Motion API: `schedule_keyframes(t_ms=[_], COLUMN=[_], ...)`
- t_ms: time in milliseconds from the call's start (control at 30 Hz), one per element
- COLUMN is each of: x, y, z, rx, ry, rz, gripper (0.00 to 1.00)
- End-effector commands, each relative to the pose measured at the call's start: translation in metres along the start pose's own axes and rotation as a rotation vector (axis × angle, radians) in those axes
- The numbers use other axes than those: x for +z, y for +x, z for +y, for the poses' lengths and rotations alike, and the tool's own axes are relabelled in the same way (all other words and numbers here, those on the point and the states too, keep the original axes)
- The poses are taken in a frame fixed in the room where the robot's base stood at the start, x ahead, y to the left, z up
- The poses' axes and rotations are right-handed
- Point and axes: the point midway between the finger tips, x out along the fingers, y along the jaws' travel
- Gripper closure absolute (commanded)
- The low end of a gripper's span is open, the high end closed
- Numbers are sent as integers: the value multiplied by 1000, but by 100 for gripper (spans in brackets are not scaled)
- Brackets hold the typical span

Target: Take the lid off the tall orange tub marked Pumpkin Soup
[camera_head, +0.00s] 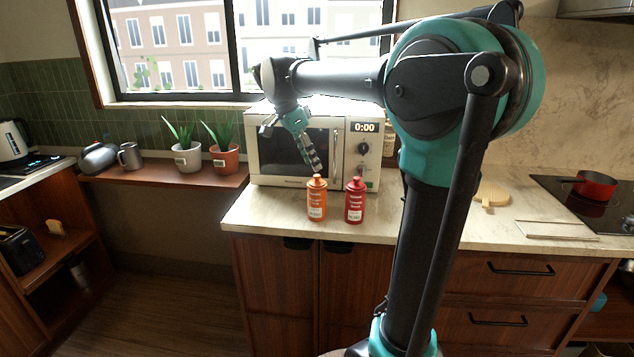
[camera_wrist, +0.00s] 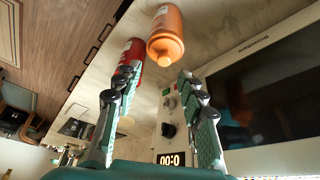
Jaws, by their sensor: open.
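The tall orange tub (camera_head: 316,203) stands upright on the counter in front of the microwave. Its orange lid (camera_head: 317,181) with a small knob is on top. The print is too small to read surely. In the wrist view the orange tub (camera_wrist: 167,22) lies beyond the fingertips, its lid (camera_wrist: 165,48) facing my gripper. My gripper (camera_head: 316,167) is open and empty, just above the lid; whether it touches the knob I cannot tell. It also shows in the wrist view (camera_wrist: 158,74), fingers spread.
A similar red tub (camera_head: 355,204) stands close at the right, and it shows beside the left finger in the wrist view (camera_wrist: 136,50). The microwave (camera_head: 290,150) is close behind. The counter's front edge (camera_head: 290,237) is near. Bare counter lies left of the tubs.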

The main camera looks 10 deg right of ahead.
Motion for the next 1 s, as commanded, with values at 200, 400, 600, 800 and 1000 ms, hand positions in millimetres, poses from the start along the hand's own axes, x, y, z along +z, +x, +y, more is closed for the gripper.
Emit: schedule_keyframes(t_ms=[200, 400, 600, 800, 1000], x=[4, 4, 4, 4, 4], y=[25, 48, 52, 52, 52], z=[-5, -6, -6, -6, -6], rx=[0, 1, 0, 0, 0], ry=[0, 0, 0, -1, -1], rz=[0, 0, 0, 0, 0], gripper=[60, 60, 60, 73, 96])
